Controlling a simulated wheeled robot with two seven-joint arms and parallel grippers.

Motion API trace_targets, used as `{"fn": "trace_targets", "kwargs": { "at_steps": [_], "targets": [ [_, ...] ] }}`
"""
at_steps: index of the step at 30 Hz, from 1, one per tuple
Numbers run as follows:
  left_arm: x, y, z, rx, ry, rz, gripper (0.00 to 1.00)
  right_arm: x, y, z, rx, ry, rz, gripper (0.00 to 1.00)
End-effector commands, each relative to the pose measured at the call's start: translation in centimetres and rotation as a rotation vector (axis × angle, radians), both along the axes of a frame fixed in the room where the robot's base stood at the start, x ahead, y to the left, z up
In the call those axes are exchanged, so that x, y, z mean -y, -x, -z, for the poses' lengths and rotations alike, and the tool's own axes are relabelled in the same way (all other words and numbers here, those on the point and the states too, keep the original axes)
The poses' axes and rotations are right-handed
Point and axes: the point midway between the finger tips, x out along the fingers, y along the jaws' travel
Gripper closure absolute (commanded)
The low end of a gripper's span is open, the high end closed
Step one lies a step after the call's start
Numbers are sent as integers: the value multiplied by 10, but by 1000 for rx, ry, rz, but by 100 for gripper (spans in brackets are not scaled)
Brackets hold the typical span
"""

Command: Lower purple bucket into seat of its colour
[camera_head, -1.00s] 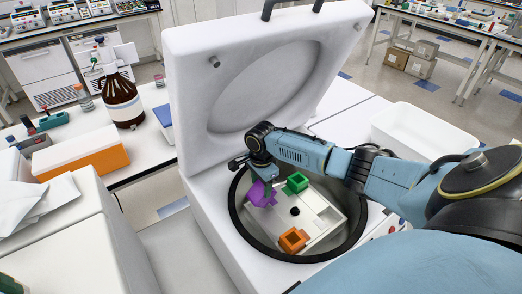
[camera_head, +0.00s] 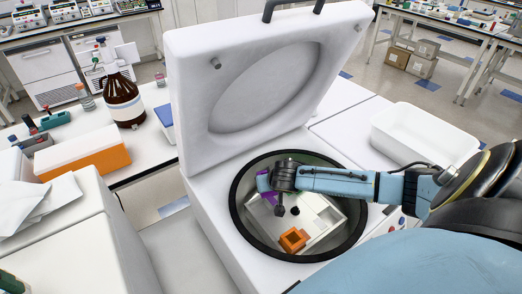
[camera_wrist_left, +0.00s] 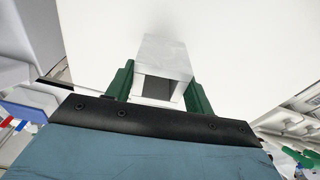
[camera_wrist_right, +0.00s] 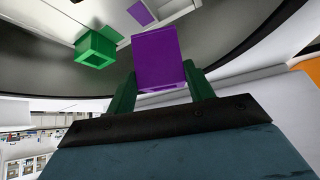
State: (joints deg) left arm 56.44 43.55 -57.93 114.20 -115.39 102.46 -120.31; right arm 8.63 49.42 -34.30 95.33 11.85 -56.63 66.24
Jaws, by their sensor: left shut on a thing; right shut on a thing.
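My right gripper (camera_wrist_right: 158,90) is shut on the purple bucket (camera_wrist_right: 158,57). The purple bucket also shows in the head view (camera_head: 267,198), partly behind my right wrist, over the left part of the white rotor (camera_head: 325,222) in the open centrifuge bowl. In the right wrist view a purple patch (camera_wrist_right: 141,13) lies on the white rotor beyond the held bucket, apart from it in the picture. I cannot tell the bucket's height above the rotor. My left gripper (camera_wrist_left: 158,88) is shut on a pale grey hollow square piece (camera_wrist_left: 166,62); it is outside the head view.
An orange bucket (camera_head: 293,240) sits at the rotor's front. A green bucket (camera_wrist_right: 96,47) shows in the right wrist view; my arm hides it in the head view. The dark bowl rim (camera_head: 240,222) surrounds the rotor. The raised white lid (camera_head: 190,90) stands behind.

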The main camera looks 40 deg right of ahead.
Motion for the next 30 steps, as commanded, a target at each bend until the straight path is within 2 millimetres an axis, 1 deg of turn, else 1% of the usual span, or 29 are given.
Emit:
{"fn": "trace_targets", "kwargs": {
  "at_steps": [1,3,6,10,12,14,18,21,26,30],
  "targets": [
    [0,0,-1,2,1,0,81,-3,4,-1,26,14,-67,100],
    [0,0,-1,2,1,0,81,-9,7,-3,61,26,-148,100],
    [0,0,-1,2,0,0,81,-16,10,-5,101,35,-234,100],
    [0,0,-1,2,0,0,81,-22,13,-7,134,38,-303,100],
    [0,0,-1,2,0,0,81,-24,14,-5,141,39,-321,100],
    [0,0,0,2,0,0,81,-24,14,3,144,38,-327,100],
    [0,0,3,2,0,0,81,-25,14,29,146,39,-331,100],
    [0,0,4,2,0,0,81,-25,14,43,147,39,-329,100],
    [0,0,6,2,0,0,81,-25,14,58,146,38,-330,100],
    [0,0,10,2,1,0,81,-25,14,81,145,38,-328,100]
  ]
}}
